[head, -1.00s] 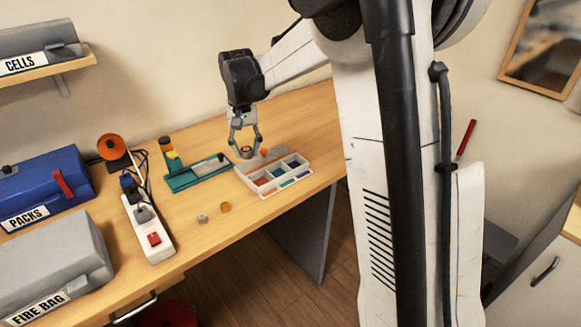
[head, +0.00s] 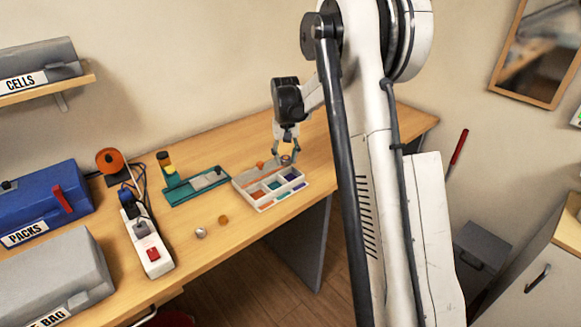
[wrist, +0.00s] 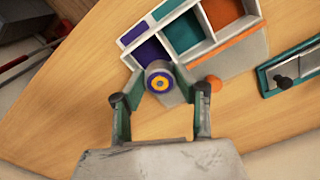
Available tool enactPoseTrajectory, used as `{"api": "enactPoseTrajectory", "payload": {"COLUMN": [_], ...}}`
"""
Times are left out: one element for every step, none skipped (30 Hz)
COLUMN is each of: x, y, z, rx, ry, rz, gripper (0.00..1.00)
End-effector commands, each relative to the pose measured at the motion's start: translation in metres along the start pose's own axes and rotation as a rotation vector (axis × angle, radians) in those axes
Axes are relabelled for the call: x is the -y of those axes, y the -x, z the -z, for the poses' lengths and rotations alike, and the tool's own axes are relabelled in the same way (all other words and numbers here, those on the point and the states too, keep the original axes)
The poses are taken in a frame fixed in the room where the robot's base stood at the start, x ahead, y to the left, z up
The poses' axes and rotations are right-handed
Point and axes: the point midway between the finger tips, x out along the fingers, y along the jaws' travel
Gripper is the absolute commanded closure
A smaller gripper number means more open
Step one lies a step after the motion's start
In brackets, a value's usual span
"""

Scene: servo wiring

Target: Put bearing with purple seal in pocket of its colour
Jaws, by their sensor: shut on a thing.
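In the wrist view the bearing is close to the purple pocket (wrist: 151,53), overlapping the tray's near edge in the picture. The teal pocket (wrist: 183,33) and an orange pocket (wrist: 222,10) lie beyond it to the right.
A small orange piece (wrist: 214,83) is by the tray's edge. A teal stand (head: 185,195) lies left of the tray. A grey piece (head: 200,232) and an orange-brown piece (head: 223,219) lie on the open table in front. A power strip (head: 146,238) is farther left.

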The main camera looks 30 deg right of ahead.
Motion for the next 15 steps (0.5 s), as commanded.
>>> {"api": "enactPoseTrajectory", "payload": {"x": [-0.007,-0.010,-0.013,-0.015,-0.016,-0.017,-0.018,-0.018,-0.018,-0.018,-0.018,-0.018,-0.018,-0.018,-0.018], "y": [-0.004,-0.006,-0.008,-0.009,-0.010,-0.011,-0.012,-0.013,-0.016,-0.019,-0.022,-0.027,-0.031,-0.036,-0.041], "z": [0.003,0.004,0.005,0.005,0.006,0.006,0.006,0.006,0.006,0.006,0.006,0.007,0.006,0.006,0.006], "rx": [0.000,0.000,0.000,0.000,0.000,0.000,0.000,0.000,0.000,0.000,0.000,0.000,0.000,0.000,0.000], "ry": [-0.002,-0.002,-0.002,-0.002,-0.001,-0.001,0.000,0.000,0.000,0.000,0.000,0.000,0.000,0.000,0.000], "rz": [0.000,0.000,0.000,0.000,0.000,0.000,0.000,0.000,0.000,0.000,0.000,0.000,0.000,0.000,0.000], "gripper": [1.00,1.00,1.00,1.00,1.00,1.00,1.00,1.00,1.00,1.00,1.00,1.00,1.00,1.00,1.00]}}
